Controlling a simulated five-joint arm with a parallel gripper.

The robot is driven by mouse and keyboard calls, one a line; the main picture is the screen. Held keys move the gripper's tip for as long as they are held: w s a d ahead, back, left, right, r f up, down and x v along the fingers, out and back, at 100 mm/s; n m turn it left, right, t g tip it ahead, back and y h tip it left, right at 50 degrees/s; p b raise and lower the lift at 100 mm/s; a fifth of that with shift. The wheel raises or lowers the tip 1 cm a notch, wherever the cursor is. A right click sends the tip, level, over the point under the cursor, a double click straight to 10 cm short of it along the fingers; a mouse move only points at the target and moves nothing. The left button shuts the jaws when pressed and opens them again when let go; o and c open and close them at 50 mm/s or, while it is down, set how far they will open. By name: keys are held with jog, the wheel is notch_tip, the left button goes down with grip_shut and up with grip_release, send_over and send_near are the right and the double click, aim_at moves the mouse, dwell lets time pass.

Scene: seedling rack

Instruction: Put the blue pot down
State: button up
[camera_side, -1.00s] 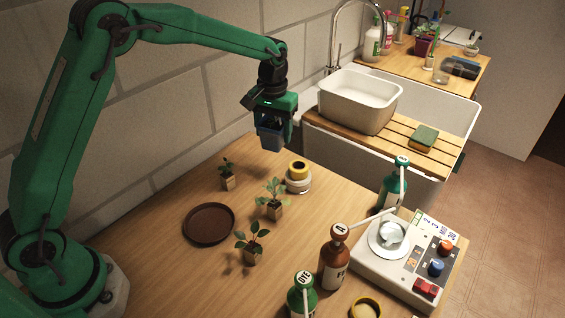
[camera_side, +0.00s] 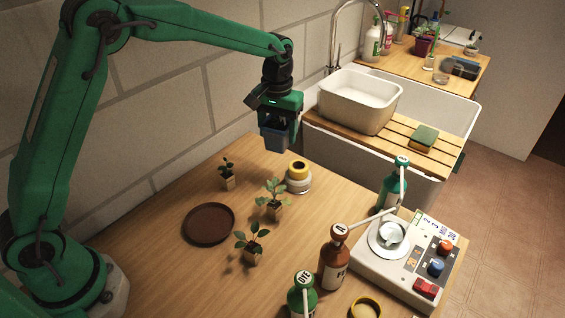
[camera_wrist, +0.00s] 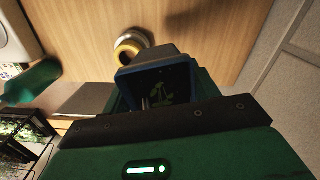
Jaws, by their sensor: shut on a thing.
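The blue pot (camera_side: 273,138) is a small square pot held in my gripper (camera_side: 280,128), above the back edge of the wooden table near the wall. My gripper is shut on it, and the pot hangs clear of the tabletop. In the wrist view the blue pot (camera_wrist: 160,72) shows its open top, with something small and leaf-like inside, dimly lit. The fingertips are largely hidden behind the pot.
A yellow-rimmed jar (camera_side: 298,177) stands near, below the pot in the side view. Several seedlings in small blocks (camera_side: 274,208) and a brown saucer (camera_side: 208,224) are on the table. Bottles (camera_side: 334,262) and a scale (camera_side: 392,262) stand at the right. A sink (camera_side: 375,165) lies behind.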

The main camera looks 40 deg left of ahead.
jog(key=w+d+m, duration=0.1)
jog(key=w+d, duration=0.3)
jog(key=d, duration=0.5)
jog(key=w+d+m, duration=0.2)
jog(key=w+d, duration=0.2)
jog(key=d, duration=0.5)
jog(key=shift+w+f, duration=0.2)
jog(key=shift+f, duration=0.15)
jog(key=shift+f, duration=5.05)
jog(key=shift+f, duration=0.1)
jog(key=o, duration=1.1)
jog(key=shift+c, duration=0.2)
